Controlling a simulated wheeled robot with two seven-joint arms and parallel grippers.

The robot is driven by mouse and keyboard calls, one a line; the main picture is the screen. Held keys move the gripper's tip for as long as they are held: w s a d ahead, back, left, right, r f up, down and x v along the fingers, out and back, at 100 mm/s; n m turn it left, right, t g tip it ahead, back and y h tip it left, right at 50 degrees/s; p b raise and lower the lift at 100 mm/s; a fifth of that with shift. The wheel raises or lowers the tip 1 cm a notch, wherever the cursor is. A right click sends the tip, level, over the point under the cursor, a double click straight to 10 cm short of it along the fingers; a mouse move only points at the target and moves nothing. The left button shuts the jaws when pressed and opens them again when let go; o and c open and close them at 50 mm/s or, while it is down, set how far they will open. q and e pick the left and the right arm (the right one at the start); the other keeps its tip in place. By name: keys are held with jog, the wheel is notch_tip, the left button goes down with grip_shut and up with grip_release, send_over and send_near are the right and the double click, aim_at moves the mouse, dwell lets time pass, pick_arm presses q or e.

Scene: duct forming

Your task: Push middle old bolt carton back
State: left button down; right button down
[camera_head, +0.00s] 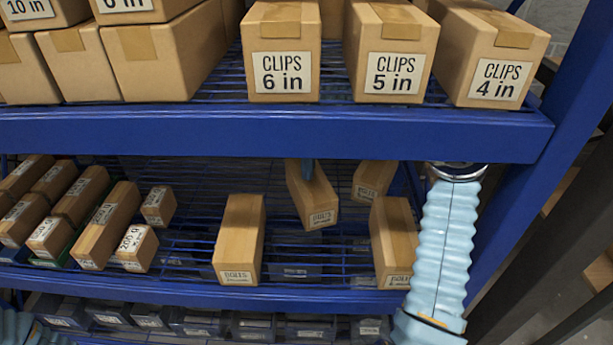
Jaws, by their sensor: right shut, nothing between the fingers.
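The middle bolt carton (318,202) is a brown box labelled BOLTS on the lower blue shelf. It sits turned at an angle, farther back than the bolt cartons to its left (240,235) and right (392,240). My right arm rises at the right in a light blue sleeve, and its wrist passes behind the upper shelf beam. My left gripper is not in view.
Another carton (373,178) stands behind, to the right of the middle one. The upper shelf beam (270,132) hangs low over the cartons. CLIPS boxes (392,55) stand above. Several smaller cartons (108,222) fill the left. Bare shelf wires show between the front cartons.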

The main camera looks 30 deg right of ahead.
aim_at(310, 190)
jog(key=shift+s+a, duration=0.45)
jog(key=shift+s, duration=0.05)
jog(key=shift+f, duration=0.8)
jog(key=shift+f, duration=0.1)
